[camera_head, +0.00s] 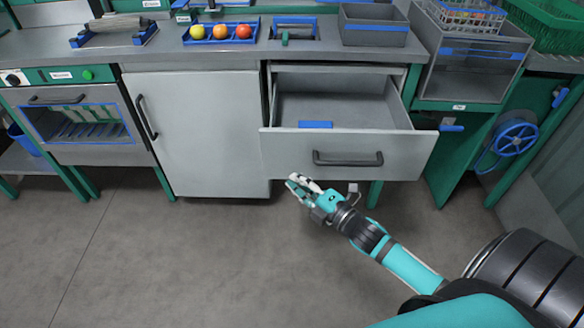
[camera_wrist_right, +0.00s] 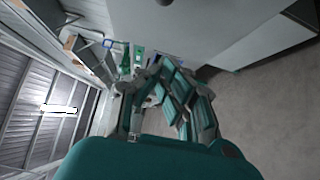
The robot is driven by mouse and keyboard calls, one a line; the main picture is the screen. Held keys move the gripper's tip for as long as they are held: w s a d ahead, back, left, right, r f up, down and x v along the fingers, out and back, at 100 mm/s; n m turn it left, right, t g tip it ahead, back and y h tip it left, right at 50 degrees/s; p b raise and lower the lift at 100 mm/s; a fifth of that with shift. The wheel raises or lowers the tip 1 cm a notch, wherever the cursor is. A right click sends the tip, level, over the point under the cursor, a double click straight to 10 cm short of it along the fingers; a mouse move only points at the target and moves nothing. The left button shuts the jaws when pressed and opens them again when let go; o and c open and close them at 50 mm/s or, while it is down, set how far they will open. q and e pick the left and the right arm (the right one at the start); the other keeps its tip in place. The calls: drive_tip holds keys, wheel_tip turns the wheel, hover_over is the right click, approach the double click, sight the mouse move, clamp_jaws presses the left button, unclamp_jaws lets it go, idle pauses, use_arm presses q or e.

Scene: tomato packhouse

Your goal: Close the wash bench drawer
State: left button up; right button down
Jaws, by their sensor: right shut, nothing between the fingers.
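The wash bench drawer (camera_head: 348,155) is pulled well out from the bench, with its dark bar handle (camera_head: 348,158) on the front panel. A blue flat item (camera_head: 315,124) lies inside it; the rest of the visible drawer floor is bare. My right gripper (camera_head: 296,182) is shut and empty, in front of and below the drawer's left part in the head view. It looks apart from the handle. The right wrist view shows its fingers (camera_wrist_right: 163,88) close up, with a pale flat surface beyond. My left gripper is in neither view.
The bench top (camera_head: 340,55) holds a blue tray (camera_head: 221,41) of tomatoes and a grey bin (camera_head: 374,24). A closed cabinet door (camera_head: 195,130) is left of the drawer. A blue handwheel (camera_head: 514,138) is at right. The floor (camera_head: 170,260) in front is clear.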

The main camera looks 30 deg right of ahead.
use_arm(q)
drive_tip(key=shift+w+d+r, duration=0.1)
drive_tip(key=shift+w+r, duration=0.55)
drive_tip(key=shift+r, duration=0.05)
use_arm(e)
drive_tip(key=shift+w+d, duration=0.3)
drive_tip(key=shift+w, duration=0.55)
drive_tip(key=shift+w+d, duration=0.25)
drive_tip(key=shift+w, duration=0.65)
drive_tip(key=shift+w+d, duration=0.3)
drive_tip(key=shift+w, duration=0.55)
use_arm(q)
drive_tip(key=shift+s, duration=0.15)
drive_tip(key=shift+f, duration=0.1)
use_arm(e)
drive_tip(key=shift+w, duration=0.1)
